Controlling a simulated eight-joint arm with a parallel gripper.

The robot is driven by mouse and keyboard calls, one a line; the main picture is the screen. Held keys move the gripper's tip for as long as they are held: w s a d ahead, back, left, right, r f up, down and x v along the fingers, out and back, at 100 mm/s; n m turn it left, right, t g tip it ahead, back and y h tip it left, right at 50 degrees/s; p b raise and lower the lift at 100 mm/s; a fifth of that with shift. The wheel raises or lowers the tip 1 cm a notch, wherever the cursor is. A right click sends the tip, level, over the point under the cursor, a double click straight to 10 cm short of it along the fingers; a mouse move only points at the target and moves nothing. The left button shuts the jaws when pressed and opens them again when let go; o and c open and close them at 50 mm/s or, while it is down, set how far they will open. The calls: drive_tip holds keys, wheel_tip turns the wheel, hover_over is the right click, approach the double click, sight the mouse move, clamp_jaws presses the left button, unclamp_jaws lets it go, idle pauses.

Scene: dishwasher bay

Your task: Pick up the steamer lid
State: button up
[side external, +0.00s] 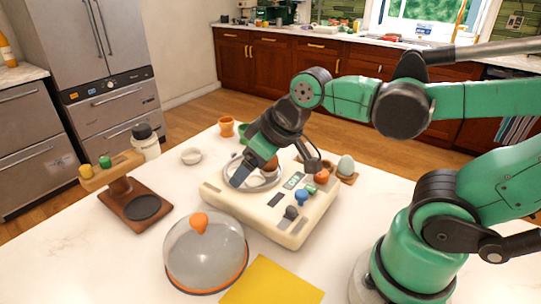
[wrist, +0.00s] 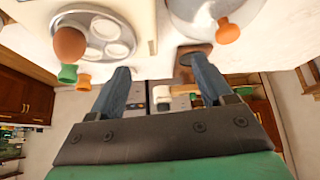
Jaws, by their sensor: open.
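The steamer lid (side external: 207,264) is a clear dome with an orange rim and an orange knob (side external: 199,222). It rests on the white counter at front centre in the side view, beside the cream cooker (side external: 290,232). In the wrist view, part of the lid (wrist: 195,12) and its knob (wrist: 228,32) show at the top right. My gripper (side external: 238,180) is above the cooker's round metal tray, behind and to the right of the lid in the side view. In the wrist view my gripper (wrist: 162,78) has its fingers wide apart with nothing between them.
A yellow cloth (side external: 272,284) lies right of the lid. A wooden stand (side external: 135,205) is at left, near a white bottle (side external: 146,146) and a small white dish (side external: 191,156). A brown egg (wrist: 70,44) sits in the metal tray (wrist: 112,20). An orange cup (side external: 226,127) stands behind.

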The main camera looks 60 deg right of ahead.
sight(199, 218)
drive_tip(key=a+n+g+y, duration=0.1)
drive_tip(key=a+n, duration=0.1)
drive_tip(key=w+a+n+g, duration=0.1)
drive_tip(key=a+n, duration=0.1)
drive_tip(key=a, duration=0.1)
drive_tip(key=w+a+n+g+y, duration=0.1)
drive_tip(key=a+n, duration=0.1)
drive_tip(key=n, duration=0.1)
drive_tip(key=shift+a+f+y, duration=0.15)
drive_tip(key=shift+f+y, duration=0.15)
drive_tip(key=shift+f, duration=0.1)
drive_tip(key=shift+x, duration=2.75)
drive_tip(key=shift+s, duration=0.1)
clamp_jaws()
